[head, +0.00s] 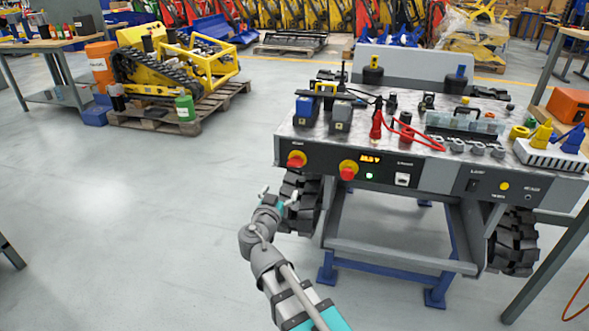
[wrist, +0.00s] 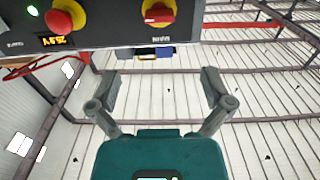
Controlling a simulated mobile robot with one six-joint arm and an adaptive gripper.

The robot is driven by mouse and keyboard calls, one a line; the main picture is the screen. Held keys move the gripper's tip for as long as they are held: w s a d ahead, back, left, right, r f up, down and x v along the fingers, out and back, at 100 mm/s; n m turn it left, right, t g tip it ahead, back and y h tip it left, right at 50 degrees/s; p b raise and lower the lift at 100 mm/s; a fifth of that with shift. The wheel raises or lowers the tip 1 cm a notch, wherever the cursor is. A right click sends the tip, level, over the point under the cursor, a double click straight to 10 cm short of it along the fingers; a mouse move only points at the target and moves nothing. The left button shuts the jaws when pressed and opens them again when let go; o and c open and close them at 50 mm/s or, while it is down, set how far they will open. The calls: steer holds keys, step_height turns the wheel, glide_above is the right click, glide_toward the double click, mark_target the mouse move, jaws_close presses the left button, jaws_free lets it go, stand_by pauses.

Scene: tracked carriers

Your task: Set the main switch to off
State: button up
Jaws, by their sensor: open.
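The main switch (head: 296,159) is a red rotary handle on a yellow plate at the left end of the carrier's dark front panel. It also shows in the wrist view (wrist: 159,12), at the top, its handle lying roughly crosswise with a pale mark; its position labels are not readable. My gripper (head: 279,194) is open and empty, below and in front of the panel, apart from the switch. In the wrist view my gripper (wrist: 161,80) has its fingers spread wide, with the switch beyond them.
A red knob on yellow (head: 348,170) sits right of the switch. Beside it are a lit display (head: 371,158) and a green lamp (head: 369,176). The carrier's top (head: 300,137) bears batteries and red cables. A black track (head: 300,205) stands close to my gripper.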

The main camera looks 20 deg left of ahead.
mark_target(294, 166)
steer(key=shift+w, duration=0.15)
steer(key=w, duration=1.3)
steer(key=shift+w, duration=0.25)
steer(key=shift+c, duration=0.3)
steer(key=c, duration=1.1)
